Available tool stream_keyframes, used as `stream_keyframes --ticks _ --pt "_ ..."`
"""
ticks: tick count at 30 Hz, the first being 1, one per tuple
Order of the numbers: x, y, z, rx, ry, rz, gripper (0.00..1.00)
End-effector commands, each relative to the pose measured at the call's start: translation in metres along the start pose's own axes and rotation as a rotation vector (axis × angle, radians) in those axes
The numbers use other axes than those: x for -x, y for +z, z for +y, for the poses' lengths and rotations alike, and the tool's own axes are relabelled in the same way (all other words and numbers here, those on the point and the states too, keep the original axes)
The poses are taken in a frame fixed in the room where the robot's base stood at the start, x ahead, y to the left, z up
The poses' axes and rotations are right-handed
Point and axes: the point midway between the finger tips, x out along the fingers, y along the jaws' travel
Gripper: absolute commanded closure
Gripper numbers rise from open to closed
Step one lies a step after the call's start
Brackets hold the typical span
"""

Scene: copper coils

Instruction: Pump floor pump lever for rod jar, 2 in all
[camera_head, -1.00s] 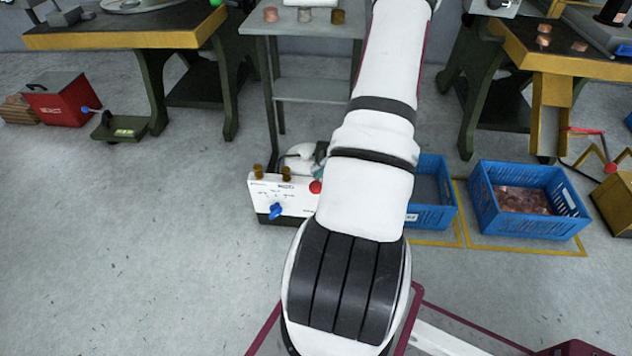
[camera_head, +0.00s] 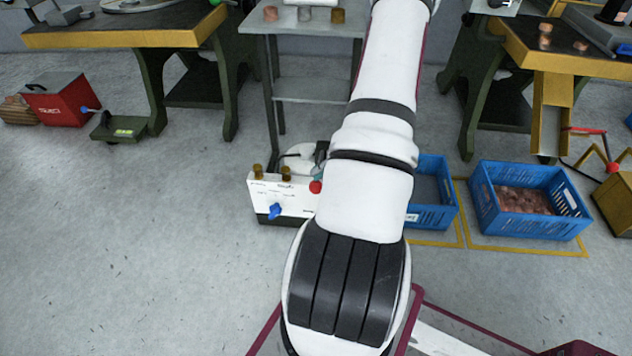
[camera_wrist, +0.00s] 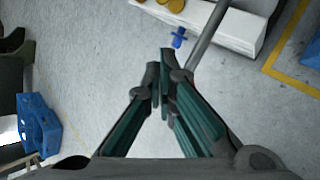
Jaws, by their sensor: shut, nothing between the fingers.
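A white panel box (camera_head: 285,197) with a blue tap (camera_head: 275,211), brass knobs and a red button stands on the floor. Its right side is hidden by my arm. In the wrist view the white box (camera_wrist: 215,20) and blue tap (camera_wrist: 180,37) are beyond my fingertips. My gripper (camera_wrist: 161,70) is shut and empty, its teal fingers together. A grey bar (camera_wrist: 208,38) slants past the right fingertip; it may be the pump lever, and I cannot tell whether they touch. The rod jar cannot be made out.
Blue crates (camera_head: 527,228) stand right of my arm. A red case (camera_head: 55,98) and a low green device (camera_head: 118,127) with a blue-ended handle are at left. Benches and a grey stand (camera_head: 315,88) are behind. The left foreground floor is clear.

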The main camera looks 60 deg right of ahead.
Motion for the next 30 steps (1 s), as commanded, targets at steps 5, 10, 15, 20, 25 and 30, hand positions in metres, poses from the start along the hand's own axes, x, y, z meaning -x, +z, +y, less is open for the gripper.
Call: stream_keyframes --ticks 5,10,15,20,25,30 --pt "-0.0018 -0.0014 -0.0012 0.000 0.000 0.001 1.00" --pt "-0.0032 -0.0025 -0.0020 -0.001 0.000 0.001 1.00" --pt "-0.0046 -0.0035 -0.0029 -0.001 0.000 0.001 1.00" --pt "-0.0058 -0.0044 -0.0038 -0.001 0.000 0.001 1.00" --pt "-0.0071 -0.0053 -0.0047 -0.001 0.000 0.001 1.00" --pt "-0.0084 -0.0063 -0.0057 -0.001 0.000 0.001 1.00"
